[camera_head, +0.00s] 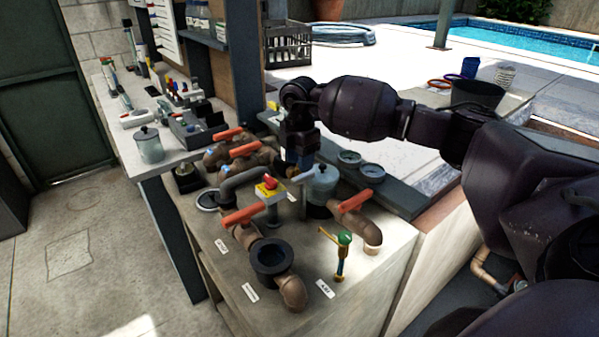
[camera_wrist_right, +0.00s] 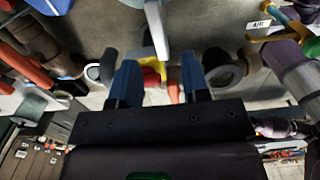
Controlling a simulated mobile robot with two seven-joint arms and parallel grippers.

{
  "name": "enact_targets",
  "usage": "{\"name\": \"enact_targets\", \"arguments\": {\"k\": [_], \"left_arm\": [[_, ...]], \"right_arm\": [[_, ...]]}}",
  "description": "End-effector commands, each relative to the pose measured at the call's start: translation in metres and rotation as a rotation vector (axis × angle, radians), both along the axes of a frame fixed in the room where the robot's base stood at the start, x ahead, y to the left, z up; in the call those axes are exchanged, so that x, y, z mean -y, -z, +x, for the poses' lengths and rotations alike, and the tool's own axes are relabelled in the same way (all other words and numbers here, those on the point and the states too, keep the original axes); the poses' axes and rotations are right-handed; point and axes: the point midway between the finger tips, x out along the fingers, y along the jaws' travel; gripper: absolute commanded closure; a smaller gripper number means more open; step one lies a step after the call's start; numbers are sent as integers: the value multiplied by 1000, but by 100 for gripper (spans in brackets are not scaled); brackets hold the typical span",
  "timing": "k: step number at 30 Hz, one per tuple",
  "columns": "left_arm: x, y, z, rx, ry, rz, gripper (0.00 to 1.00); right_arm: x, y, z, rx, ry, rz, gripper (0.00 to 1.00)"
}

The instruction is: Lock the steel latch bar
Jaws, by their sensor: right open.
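A pale grey metal bar (camera_head: 303,174), which looks like the steel latch bar, sticks out beside a clear-lidded pot (camera_head: 322,186) on the bench. In the right wrist view a pale grey bar (camera_wrist_right: 156,28) comes down from the top edge, above the gap between the fingers. I cannot tell whether it is latched. My right gripper (camera_head: 296,162) points down just behind and left of the bar in the head view. Its blue fingers are apart and nothing is held between them (camera_wrist_right: 158,82). My left gripper is not in view.
Orange-handled valves (camera_head: 243,215) (camera_head: 350,202), a yellow box with a red button (camera_head: 269,187), a black pipe collar (camera_head: 271,258) and a green-topped brass tap (camera_head: 342,242) crowd the bench. The bench's front strip is clearer.

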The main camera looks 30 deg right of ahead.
Motion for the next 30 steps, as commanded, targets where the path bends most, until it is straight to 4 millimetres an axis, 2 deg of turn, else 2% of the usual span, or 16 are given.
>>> {"name": "enact_targets", "arguments": {"k": [6,12,30], "left_arm": [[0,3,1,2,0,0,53],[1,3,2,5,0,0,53],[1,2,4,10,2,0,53]], "right_arm": [[0,-38,0,2,0,0,57],[0,-58,0,0,0,0,57],[0,-62,0,0,1,1,57]]}}
